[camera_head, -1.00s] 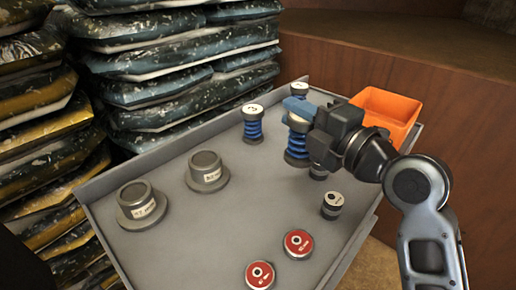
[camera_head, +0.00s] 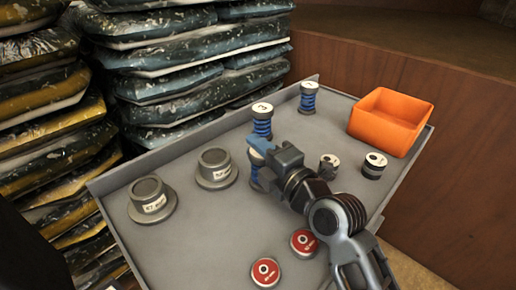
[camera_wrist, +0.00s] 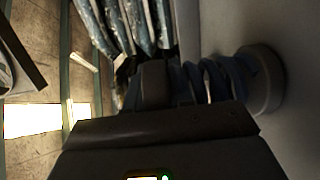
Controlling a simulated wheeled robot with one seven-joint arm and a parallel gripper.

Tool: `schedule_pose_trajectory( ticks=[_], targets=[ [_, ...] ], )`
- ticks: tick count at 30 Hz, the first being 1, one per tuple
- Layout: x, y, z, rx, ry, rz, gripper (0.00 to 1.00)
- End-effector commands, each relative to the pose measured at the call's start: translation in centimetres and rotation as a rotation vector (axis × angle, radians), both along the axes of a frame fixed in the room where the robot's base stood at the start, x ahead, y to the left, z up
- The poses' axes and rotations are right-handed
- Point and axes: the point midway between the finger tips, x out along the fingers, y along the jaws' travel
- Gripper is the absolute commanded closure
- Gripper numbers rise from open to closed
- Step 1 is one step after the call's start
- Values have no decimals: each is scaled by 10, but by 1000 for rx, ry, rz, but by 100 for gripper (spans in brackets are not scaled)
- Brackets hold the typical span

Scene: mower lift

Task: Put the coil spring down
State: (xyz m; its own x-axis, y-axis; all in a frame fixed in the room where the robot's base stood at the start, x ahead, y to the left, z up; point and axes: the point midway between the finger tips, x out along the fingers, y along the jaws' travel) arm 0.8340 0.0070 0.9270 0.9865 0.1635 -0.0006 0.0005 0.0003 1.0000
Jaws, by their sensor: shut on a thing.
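My gripper (camera_head: 268,152) is shut on a blue coil spring (camera_head: 257,180) with grey end caps. In the head view the jaws and wrist hide most of this spring. In the wrist view the held spring (camera_wrist: 215,77) lies across the picture beyond the jaws, with its round end cap (camera_wrist: 265,78) close to the grey tray surface. I cannot tell whether the cap touches the tray. The grey tray (camera_head: 215,250) carries two other upright blue springs, one marked 3 (camera_head: 262,122) just behind my gripper and one (camera_head: 308,98) at the back edge.
Two grey flanged cups (camera_head: 152,202) (camera_head: 215,170) stand to the left. Two red-topped discs (camera_head: 265,272) (camera_head: 303,243) lie near the front. Two small dark cylinders (camera_head: 328,166) (camera_head: 374,166) and an orange bin (camera_head: 385,130) stand to the right. The tray's front middle is bare.

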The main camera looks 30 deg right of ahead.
Motion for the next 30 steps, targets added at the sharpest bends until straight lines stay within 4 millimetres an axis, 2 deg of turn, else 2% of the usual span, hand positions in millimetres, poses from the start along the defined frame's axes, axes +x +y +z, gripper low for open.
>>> schedule_pose_trajectory(
  ticks=[11,12,19,30],
  targets=[
    [0,0,-2,0,-4,-1,100],
    [0,0,-2,0,-1,0,76],
    [0,0,-2,0,-1,0,54],
    [0,0,3,0,-1,0,52]
  ],
)
